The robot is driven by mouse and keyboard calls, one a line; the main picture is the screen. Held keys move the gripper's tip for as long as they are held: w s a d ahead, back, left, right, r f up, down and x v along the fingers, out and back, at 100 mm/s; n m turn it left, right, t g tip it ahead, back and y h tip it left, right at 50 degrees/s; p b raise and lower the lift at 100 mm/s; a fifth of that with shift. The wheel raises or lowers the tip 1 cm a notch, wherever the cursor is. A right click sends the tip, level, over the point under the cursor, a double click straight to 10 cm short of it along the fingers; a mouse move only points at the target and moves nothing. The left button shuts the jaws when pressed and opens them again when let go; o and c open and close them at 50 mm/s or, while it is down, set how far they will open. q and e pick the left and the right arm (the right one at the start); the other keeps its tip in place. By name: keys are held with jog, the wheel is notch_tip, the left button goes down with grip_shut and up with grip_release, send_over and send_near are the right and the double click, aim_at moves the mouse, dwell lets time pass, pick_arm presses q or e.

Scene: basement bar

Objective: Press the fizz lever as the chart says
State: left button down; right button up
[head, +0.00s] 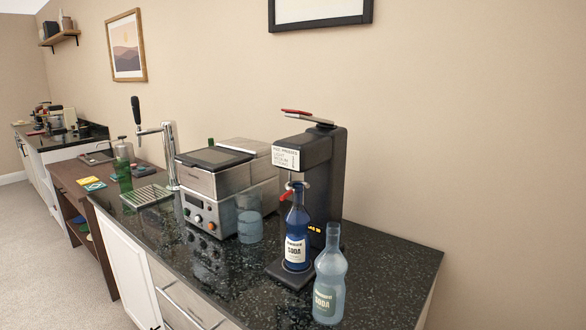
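A dark grey soda machine (328,175) stands upright on the black stone counter. Its fizz lever (305,115), with a red end, sits on top and points to the left. A small white chart (286,158) is fixed to the machine's front; its print is too small to read. A blue soda bottle (297,238) stands upright under the machine's head, with a red part beside its neck. A second, pale blue soda bottle (330,278) stands on the counter in front of the machine. Neither of my grippers shows in the head view.
A silver appliance (213,185) and a clear blue glass (249,222) stand left of the machine. A beer tap (170,155) rises behind a drip tray (147,196). The black counter (393,262) is clear right of the bottles.

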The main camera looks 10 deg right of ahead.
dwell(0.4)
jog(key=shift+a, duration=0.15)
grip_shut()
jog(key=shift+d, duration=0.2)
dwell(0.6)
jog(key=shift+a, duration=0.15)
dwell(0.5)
